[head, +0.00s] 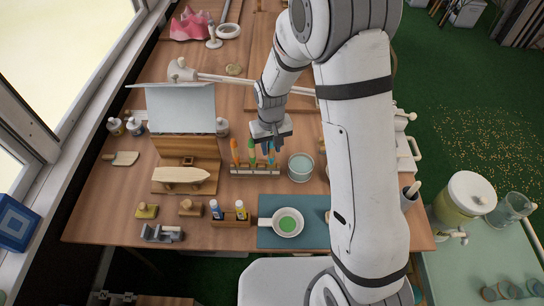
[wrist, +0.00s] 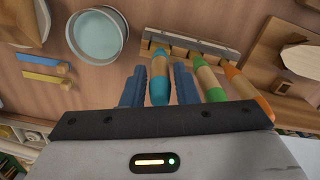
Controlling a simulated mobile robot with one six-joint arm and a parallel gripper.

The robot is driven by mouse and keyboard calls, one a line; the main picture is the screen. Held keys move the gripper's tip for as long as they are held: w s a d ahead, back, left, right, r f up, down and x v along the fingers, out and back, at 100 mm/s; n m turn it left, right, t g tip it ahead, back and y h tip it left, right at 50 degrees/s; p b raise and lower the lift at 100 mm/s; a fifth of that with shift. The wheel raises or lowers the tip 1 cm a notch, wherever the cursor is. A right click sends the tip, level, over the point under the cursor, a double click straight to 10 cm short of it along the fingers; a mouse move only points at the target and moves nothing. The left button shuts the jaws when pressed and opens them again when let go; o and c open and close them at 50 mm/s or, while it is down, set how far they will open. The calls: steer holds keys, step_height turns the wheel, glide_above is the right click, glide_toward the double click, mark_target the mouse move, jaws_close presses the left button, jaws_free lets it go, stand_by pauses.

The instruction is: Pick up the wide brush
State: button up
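A small wooden rack (head: 255,171) holds upright tools with orange (head: 234,150), green (head: 251,152) and blue (head: 271,160) handles. My gripper (head: 272,147) points down over the right end of this rack. In the wrist view my gripper's two dark fingers (wrist: 160,84) stand apart on either side of the blue handle (wrist: 160,90), with narrow gaps showing. The green handle (wrist: 210,85) and orange handle (wrist: 245,88) are beside the right finger. The tools' lower ends are hidden, so I cannot tell which one is the wide brush.
A teal-filled pot (head: 300,167) stands just right of the rack. A wooden stand with a boat-shaped piece (head: 181,175) is to the left. In front are bottles in a holder (head: 230,219) and a white pan (head: 287,222) on a teal mat (head: 315,236). A flat-bladed tool (head: 125,158) lies far left.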

jaws_close()
